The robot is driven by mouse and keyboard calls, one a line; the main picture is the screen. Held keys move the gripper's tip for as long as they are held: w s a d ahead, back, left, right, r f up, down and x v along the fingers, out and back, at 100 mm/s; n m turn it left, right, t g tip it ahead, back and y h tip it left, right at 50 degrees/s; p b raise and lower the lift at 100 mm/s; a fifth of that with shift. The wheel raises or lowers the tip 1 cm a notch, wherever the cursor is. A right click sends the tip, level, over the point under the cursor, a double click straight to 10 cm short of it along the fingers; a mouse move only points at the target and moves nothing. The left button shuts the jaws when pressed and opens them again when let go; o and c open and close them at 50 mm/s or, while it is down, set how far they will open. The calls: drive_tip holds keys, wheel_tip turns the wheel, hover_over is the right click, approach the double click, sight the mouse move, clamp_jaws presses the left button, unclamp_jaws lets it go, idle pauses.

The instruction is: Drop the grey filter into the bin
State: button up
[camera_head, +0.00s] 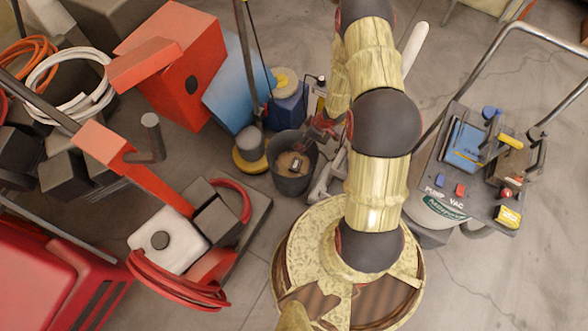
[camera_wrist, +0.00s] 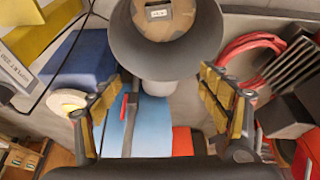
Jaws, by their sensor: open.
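The bin (camera_head: 291,185) is a dark grey round bucket on the floor, with a brown surface inside. A small grey block with a pale label, which looks like the grey filter (camera_head: 296,166), lies on that surface. In the head view my gripper (camera_head: 324,128) is beside the bin's upper right, partly hidden by my arm.
A blue bucket (camera_head: 289,105) and a yellow-based cleaning tool (camera_head: 250,161) stand close behind and left of the bin. A large orange box (camera_head: 178,65) and a blue panel (camera_head: 235,90) are further left. A pump vac machine (camera_head: 445,200) stands at right. Bare floor lies below the bin.

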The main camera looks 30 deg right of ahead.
drive_tip(key=shift+v, duration=2)
drive_tip(key=shift+s, duration=0.1)
